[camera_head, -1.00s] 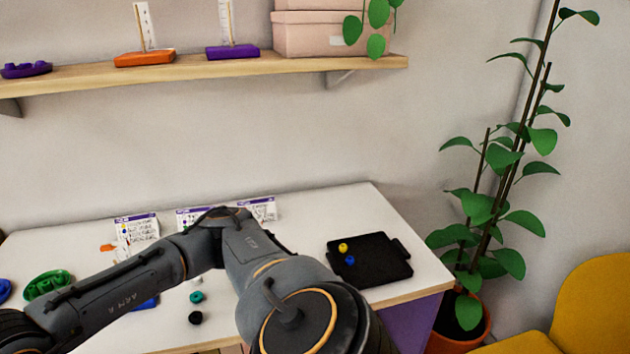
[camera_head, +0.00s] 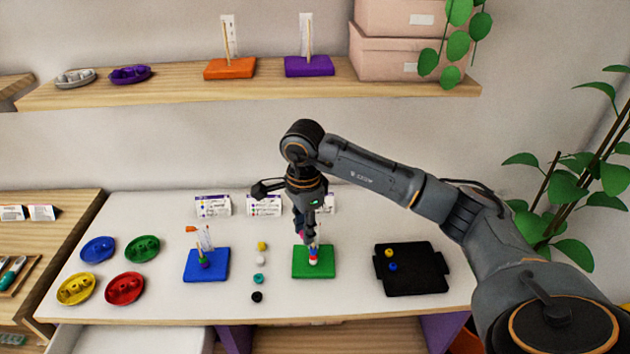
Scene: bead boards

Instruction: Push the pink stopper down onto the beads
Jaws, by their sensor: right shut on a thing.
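A green bead board (camera_head: 325,270) lies on the white desk. A rod with a short stack of beads (camera_head: 313,256), red and white among them, stands on it. My right gripper (camera_head: 301,230) points down just above this stack and is shut on the pink stopper (camera_head: 301,236). Only a small pink bit shows between the dark fingers. I cannot tell whether the stopper is on the rod or touches the beads. My left gripper is out of view.
A blue board (camera_head: 206,265) with a bead stack stands left. Loose beads, including a black one (camera_head: 257,297), line the gap between boards. A black tray (camera_head: 415,283) with yellow and blue beads lies right. Coloured dishes (camera_head: 125,288) sit left; cards (camera_head: 213,207) stand behind.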

